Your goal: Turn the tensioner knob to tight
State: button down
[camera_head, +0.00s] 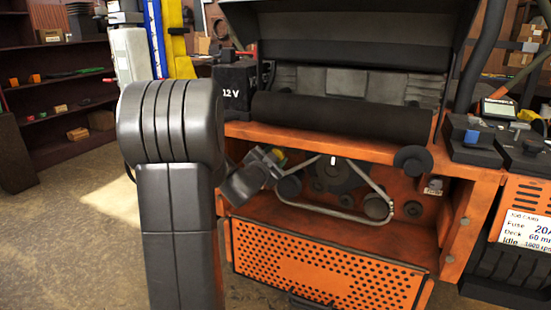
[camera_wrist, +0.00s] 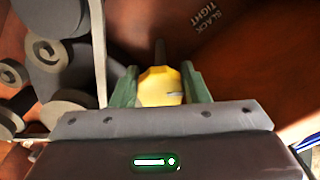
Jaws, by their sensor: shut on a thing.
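The yellow tensioner knob (camera_wrist: 158,85) sits between the two green fingers of my gripper (camera_wrist: 160,90) in the wrist view. The fingers touch it on both sides. A short dark mark shows on the right part of the knob's face. The lettering SLACK and TIGHT (camera_wrist: 205,18) is on the orange panel above and right of the knob. The knob itself is mostly hidden there.
A grey belt (camera_head: 338,213) runs round dark pulleys (camera_head: 376,207) beside the gripper; pulleys and belt also fill the wrist view's left. The orange shelf edge (camera_head: 300,144) lies above. A perforated orange panel (camera_head: 320,265) is below. A 12 V battery (camera_head: 236,88) stands above left.

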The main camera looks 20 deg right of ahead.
jog(key=c, duration=0.8)
grip_release()
jog(key=v, duration=1.4)
jog(key=shift+d, duration=0.1)
